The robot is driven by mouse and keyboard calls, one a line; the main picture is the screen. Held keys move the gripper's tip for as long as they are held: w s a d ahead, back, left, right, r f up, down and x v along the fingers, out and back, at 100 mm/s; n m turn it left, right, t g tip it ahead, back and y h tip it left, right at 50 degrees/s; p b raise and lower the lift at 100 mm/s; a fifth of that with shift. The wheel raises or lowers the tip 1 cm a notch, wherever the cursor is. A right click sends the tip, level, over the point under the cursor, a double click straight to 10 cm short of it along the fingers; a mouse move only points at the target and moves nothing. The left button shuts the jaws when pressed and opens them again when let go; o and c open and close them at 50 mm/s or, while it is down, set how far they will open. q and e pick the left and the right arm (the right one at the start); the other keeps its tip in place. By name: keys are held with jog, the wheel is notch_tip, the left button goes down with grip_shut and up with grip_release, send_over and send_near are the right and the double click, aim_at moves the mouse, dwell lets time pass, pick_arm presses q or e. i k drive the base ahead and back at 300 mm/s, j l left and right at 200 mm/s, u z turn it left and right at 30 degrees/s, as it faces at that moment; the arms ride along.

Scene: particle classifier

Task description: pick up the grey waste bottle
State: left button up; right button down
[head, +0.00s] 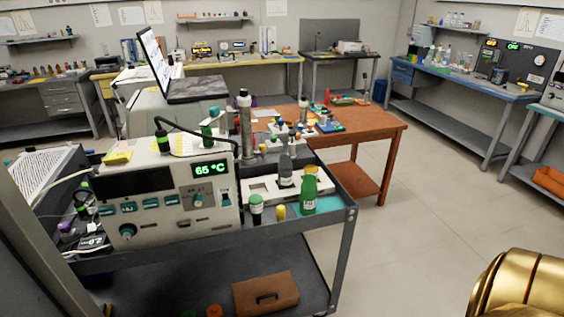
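A grey bottle (285,169) with a narrow neck and a pale label stands upright at the right end of the dark cart top, at a white holder with openings. Whether it sits in an opening or behind the holder I cannot tell. A green bottle (309,194) stands close in front of it and to the right. Neither of my grippers is in view. A gold rounded part at the lower right corner looks like part of my own arm.
The grey cart (335,209) also carries a white instrument (165,196) reading 65 °C, a small green vial (256,208), a yellow-capped item (281,212) and a tall metal cylinder (245,125). A brown table (376,132) stands behind. The floor (430,215) to the right is clear.

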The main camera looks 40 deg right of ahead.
aim_at(284, 167)
jog(key=z, duration=1.25)
jog(key=l, duration=0.05)
